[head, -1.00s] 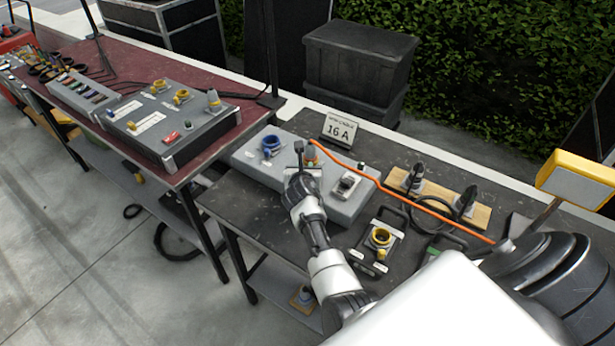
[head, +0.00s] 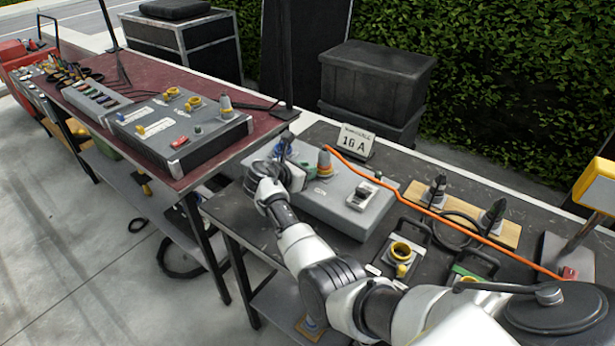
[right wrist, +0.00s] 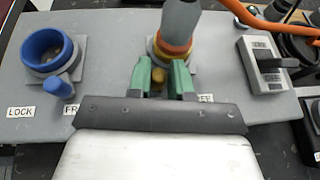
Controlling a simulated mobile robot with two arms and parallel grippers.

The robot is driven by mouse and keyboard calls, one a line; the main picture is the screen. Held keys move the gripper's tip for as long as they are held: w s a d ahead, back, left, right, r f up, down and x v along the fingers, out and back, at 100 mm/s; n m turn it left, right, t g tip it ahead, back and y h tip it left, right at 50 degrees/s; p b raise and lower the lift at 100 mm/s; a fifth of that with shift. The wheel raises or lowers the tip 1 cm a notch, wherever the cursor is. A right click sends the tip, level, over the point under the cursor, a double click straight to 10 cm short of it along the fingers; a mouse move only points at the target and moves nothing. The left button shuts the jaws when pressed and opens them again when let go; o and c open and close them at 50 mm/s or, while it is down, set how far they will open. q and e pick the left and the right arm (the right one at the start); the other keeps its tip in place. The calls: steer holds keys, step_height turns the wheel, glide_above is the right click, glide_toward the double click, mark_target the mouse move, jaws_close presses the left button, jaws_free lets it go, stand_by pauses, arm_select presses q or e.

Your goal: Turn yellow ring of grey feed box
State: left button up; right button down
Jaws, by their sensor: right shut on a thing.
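The grey feed box (head: 335,207) lies on the dark table. A grey plug (head: 324,158) stands upright in it, with an orange and yellow ring (head: 324,172) around its base. In the right wrist view the ring (right wrist: 174,48) is at top centre, with a small yellow knob (right wrist: 160,77) on its near side. My right gripper (right wrist: 160,76) has its green fingers on either side of this knob and is shut on it. The fingers are hard to make out in the head view. My left gripper is out of view.
On the box, a blue socket (right wrist: 52,55) is left of the ring and a switch (right wrist: 265,62) is right of it. An orange cable (head: 440,212) runs across the table. A wooden board (head: 470,215) with two plugs and a 16 A sign (head: 357,141) are nearby.

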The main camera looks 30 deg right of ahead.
stand_by(0.4)
steer(key=c, duration=1.1)
jaws_free()
steer(key=shift+w+f, duration=0.1)
steer(key=shift+o, duration=0.2)
steer(key=v, duration=1)
steer(key=shift+a+r+b, duration=0.2)
steer(key=shift+a+b, duration=0.15)
steer(key=shift+a+f, duration=0.1)
